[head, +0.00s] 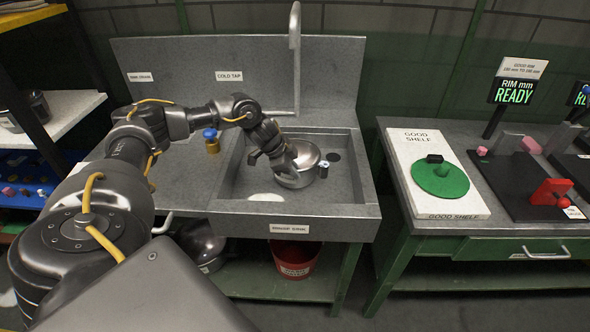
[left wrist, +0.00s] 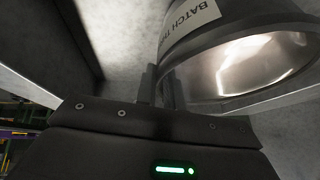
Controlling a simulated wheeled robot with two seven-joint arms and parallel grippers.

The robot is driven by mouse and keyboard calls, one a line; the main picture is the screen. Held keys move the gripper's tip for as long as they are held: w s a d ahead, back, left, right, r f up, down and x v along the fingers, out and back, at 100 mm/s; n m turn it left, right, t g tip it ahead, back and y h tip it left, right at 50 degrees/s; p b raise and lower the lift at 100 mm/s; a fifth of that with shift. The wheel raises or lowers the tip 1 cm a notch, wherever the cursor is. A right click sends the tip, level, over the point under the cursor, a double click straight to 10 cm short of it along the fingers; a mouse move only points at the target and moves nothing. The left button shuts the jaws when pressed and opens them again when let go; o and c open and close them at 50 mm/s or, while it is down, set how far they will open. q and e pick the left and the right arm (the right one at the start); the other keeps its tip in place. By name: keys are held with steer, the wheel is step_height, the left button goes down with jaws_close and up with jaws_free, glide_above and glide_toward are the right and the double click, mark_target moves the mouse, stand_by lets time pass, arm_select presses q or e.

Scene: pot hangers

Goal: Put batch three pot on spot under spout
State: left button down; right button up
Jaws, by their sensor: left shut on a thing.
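The pot (head: 308,158) is silvery metal and sits in or just above the sink basin (head: 352,192). In the left wrist view, the pot (left wrist: 205,45) carries a white label reading "BATCH TH...", cut off by the frame, and shows its shiny inside. My left gripper (head: 288,167) reaches into the basin and is shut on the pot's edge; its fingers (left wrist: 163,90) also show in the left wrist view. The spout (head: 295,45) rises behind the basin. I cannot tell if the pot touches the floor. My right gripper is out of view.
A blue-topped brass item (head: 211,140) stands left of the basin. A white "GOOD SHELF" board (head: 408,150) with a green disc (head: 440,182) is on the right bench. A red bucket (head: 297,262) stands under the sink.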

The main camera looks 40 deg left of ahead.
arm_select(q)
steer(key=c, duration=2)
jaws_free()
steer(key=shift+s+f, duration=0.1)
steer(key=o, duration=0.5)
steer(key=v, duration=1.2)
steer(key=shift+b, duration=0.4)
